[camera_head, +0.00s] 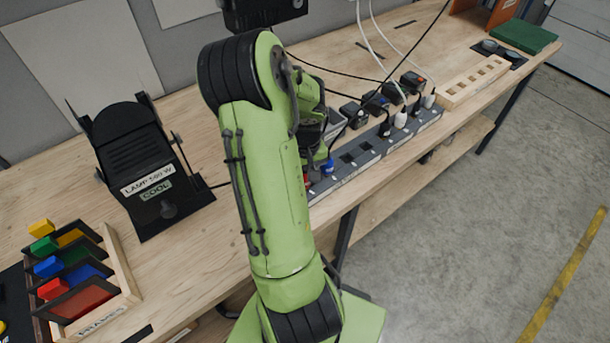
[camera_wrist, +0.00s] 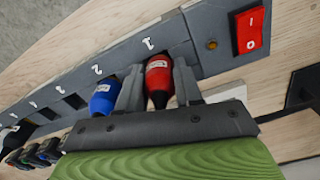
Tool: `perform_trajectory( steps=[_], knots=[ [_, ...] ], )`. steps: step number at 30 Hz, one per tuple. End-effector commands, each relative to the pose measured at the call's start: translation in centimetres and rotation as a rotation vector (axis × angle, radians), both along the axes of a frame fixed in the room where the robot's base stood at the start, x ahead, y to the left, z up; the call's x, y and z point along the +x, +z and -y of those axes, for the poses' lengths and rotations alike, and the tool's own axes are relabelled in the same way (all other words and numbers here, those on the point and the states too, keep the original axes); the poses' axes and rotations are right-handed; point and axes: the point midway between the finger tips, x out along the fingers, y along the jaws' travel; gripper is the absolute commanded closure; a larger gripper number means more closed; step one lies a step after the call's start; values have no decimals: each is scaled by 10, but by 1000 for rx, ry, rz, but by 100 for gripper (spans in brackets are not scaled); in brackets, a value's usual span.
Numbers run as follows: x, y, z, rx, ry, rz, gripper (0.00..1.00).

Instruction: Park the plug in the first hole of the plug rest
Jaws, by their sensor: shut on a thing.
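The red plug (camera_wrist: 159,80) sits between the two fingers of my gripper (camera_wrist: 158,78) in the wrist view, and the fingers are shut on it. It is at the socket marked 1 of the grey power strip (camera_wrist: 205,25), at the end by the red switch. I cannot tell whether it is fully seated. In the head view my arm hides most of the gripper and the plug. The plug rest (camera_head: 472,84), a pale wooden block with a row of square holes, lies at the far right of the bench. Its visible holes look empty.
A blue plug (camera_wrist: 104,97) is close beside my gripper's left finger. The red rocker switch (camera_wrist: 250,32) is on the other side. Several black and white plugs (camera_head: 400,118) with cables stand along the strip toward the rest. A black lamp unit (camera_head: 140,160) is at left.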

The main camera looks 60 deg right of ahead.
Motion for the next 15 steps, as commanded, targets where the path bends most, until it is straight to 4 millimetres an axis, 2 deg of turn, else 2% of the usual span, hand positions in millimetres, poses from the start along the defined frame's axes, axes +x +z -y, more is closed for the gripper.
perform_trajectory(
  steps=[15],
  knots=[
    [0, 39, 0, -1, 0, 1, 100]
  ],
)
